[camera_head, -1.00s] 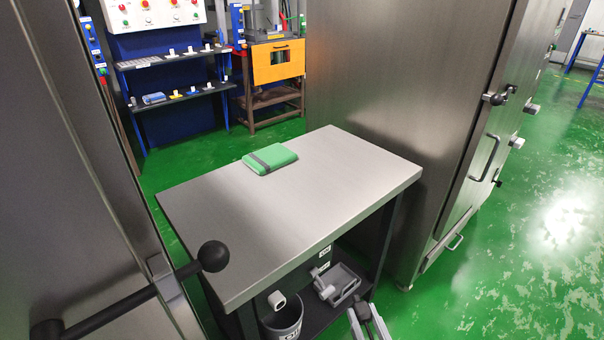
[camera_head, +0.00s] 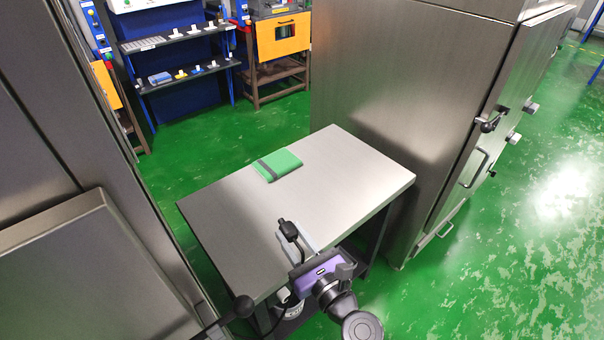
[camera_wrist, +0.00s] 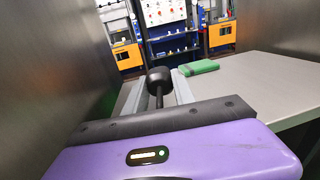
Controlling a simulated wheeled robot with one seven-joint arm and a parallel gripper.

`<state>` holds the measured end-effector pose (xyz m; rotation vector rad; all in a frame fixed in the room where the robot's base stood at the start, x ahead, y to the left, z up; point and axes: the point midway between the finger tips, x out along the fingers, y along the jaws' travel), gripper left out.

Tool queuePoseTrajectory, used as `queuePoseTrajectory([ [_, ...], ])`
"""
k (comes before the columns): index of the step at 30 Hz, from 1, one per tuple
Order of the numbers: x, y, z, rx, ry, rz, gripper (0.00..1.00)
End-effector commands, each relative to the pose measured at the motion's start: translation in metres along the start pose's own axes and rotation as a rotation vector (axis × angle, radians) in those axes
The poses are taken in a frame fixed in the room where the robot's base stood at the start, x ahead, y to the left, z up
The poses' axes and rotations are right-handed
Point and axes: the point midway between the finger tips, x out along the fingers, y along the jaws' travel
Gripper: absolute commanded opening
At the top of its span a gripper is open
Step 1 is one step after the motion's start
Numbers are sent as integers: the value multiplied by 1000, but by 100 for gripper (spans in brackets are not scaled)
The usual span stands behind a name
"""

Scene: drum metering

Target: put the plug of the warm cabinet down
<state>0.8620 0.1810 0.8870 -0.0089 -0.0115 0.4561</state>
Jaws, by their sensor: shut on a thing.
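The plug of the warm cabinet (camera_head: 289,230) is a black rounded head on a thin dark stem. My gripper (camera_head: 298,241) is shut on it, and the plug's head sticks out beyond the fingers. In the wrist view the plug (camera_wrist: 159,76) stands between the two pale fingers. In the head view the gripper and plug appear over the near part of the steel-topped table (camera_head: 340,170). Their height above the top is hard to tell. The plug's lower part is partly hidden by the fingers.
A green cloth-like pad (camera_head: 277,165) lies at the table's far side. A tall steel cabinet (camera_head: 400,100) stands close on the right, another steel cabinet (camera_head: 70,130) on the left. A black-knobbed lever (camera_head: 243,306) juts near the table's left front corner. Most of the tabletop is bare.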

Motion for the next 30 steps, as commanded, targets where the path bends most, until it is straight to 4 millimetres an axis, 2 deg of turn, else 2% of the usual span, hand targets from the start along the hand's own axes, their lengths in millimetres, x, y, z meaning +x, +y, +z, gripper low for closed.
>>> queuePoseTrajectory([
  [1,10,10,27,-1,-2,24,0],
  [6,34,39,65,4,2,86,0],
  [9,44,51,81,7,4,111,0],
  [14,53,63,93,11,7,133,0],
  [17,55,66,87,12,9,138,0],
  [19,55,67,76,14,10,139,0],
  [30,54,68,-2,13,9,139,0],
])
